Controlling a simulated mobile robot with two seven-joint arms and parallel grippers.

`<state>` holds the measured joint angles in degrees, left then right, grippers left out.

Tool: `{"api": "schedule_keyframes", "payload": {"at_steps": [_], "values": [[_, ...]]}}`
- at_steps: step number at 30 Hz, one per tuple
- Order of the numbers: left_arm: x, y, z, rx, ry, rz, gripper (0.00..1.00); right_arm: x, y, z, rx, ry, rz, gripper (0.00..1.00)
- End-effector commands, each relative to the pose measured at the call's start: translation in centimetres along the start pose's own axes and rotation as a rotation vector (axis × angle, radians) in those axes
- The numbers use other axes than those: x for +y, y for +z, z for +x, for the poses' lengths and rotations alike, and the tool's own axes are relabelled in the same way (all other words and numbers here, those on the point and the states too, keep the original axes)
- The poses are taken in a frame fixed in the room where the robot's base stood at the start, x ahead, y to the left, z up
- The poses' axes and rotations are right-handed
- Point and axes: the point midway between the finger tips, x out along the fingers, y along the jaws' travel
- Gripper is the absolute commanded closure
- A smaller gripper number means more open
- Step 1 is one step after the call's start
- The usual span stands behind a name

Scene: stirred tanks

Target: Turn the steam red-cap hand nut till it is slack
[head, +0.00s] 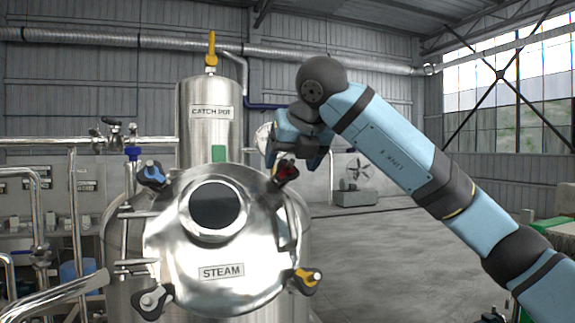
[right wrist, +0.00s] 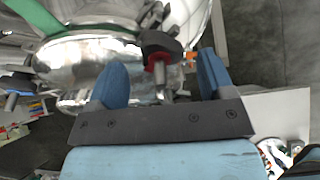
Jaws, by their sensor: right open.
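The steam tank's round steel lid (head: 255,248) carries a plate reading STEAM (head: 221,271). The red-cap hand nut (head: 287,171), dark with a red collar, sits at the lid's upper right edge. In the right wrist view the same nut (right wrist: 160,58) stands on a metal stud between my finger tips. My right gripper (head: 291,157) is open, with one blue finger on each side of the nut. In the right wrist view a gap shows between the nut and each finger. Part of the nut is hidden behind the gripper in the head view. My left gripper is not in view.
Other hand nuts sit around the lid: blue (head: 152,173), yellow (head: 306,281) and dark grey (head: 152,300). The catch pot (head: 207,135) stands behind. Pipes (head: 75,215) run on the left. The floor (head: 375,250) right of the tank is open.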

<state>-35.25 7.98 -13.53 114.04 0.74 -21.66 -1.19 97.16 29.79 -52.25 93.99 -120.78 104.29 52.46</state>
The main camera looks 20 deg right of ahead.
Motion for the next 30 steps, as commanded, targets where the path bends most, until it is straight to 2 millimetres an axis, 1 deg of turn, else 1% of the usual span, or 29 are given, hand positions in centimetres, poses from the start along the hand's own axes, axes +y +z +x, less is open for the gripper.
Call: {"api": "schedule_keyframes", "payload": {"at_steps": [1,3,7,10,17,20,21,24,30], "values": [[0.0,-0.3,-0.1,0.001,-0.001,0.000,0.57,0.0,0.0,0.8,0.003,0.000,0.000,0.25],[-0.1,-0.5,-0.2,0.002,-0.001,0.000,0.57,0.0,0.1,1.6,0.002,0.000,0.000,0.25],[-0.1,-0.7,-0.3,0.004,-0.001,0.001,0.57,0.0,0.0,2.7,0.001,0.000,-0.001,0.25],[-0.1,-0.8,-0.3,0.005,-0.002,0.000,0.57,0.0,0.0,3.0,0.001,0.001,-0.002,0.25],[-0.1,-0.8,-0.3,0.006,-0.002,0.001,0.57,0.0,0.0,3.0,0.000,0.001,-0.002,0.25],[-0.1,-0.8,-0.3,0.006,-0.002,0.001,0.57,0.0,0.0,3.0,0.000,0.001,-0.001,0.46],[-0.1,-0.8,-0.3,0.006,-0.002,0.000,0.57,0.0,0.0,3.0,0.000,0.001,-0.001,0.55],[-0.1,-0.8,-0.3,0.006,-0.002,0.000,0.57,0.0,0.0,3.0,0.000,0.001,-0.001,0.75],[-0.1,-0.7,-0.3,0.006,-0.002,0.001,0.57,0.0,0.0,3.0,0.000,-0.001,-0.009,0.74]]}}
